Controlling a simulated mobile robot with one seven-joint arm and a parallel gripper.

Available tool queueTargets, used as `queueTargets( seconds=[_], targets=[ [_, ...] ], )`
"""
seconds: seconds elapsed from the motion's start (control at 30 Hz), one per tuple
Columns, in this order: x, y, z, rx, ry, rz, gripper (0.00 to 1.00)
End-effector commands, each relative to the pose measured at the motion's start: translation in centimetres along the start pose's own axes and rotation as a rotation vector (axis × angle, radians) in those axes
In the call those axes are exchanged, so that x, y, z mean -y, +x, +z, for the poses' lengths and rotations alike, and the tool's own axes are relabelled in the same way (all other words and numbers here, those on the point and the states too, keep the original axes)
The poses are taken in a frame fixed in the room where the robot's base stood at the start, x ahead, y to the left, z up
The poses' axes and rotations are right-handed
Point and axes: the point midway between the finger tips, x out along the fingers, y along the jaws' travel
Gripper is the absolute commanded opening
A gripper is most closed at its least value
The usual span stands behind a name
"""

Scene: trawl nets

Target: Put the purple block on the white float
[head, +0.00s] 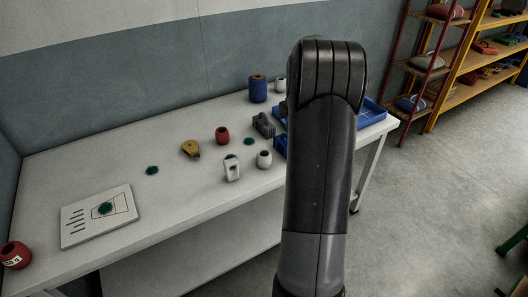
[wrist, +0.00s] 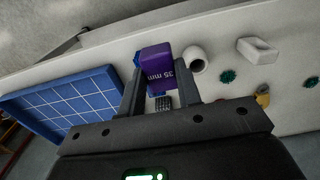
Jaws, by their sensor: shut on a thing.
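The purple block (wrist: 158,64), marked "35 mm", is between the fingers of my gripper (wrist: 160,70) in the wrist view. My gripper is shut on it. A white float (wrist: 195,59), round with a dark hole, stands on the table just right of the block in the wrist view, seemingly apart from it. In the head view a white float (head: 264,159) stands near the table's front edge, left of my arm. My arm hides the gripper and the block in the head view.
The white table (head: 190,197) carries a white slotted piece (head: 232,169), a red float (head: 222,135), a yellow tool (head: 190,148), a grey block (head: 263,125) and a blue spool (head: 258,88). A blue tray (wrist: 65,100) lies left in the wrist view. Shelves (head: 470,75) stand back right.

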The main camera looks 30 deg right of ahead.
Motion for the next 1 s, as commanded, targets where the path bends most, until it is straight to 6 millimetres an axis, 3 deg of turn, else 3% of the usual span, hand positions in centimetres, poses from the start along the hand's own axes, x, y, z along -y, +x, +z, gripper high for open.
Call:
queueTargets(
  seconds=[0.5,0.77,1.0],
  targets=[
    [5.8,6.1,-8.3,0.001,-0.005,-0.001,0.08],
    [6.5,7.5,-9.3,0.001,-0.001,-0.001,0.08],
    [6.5,10.7,-9.2,0.001,-0.001,-0.001,0.08]
  ],
)
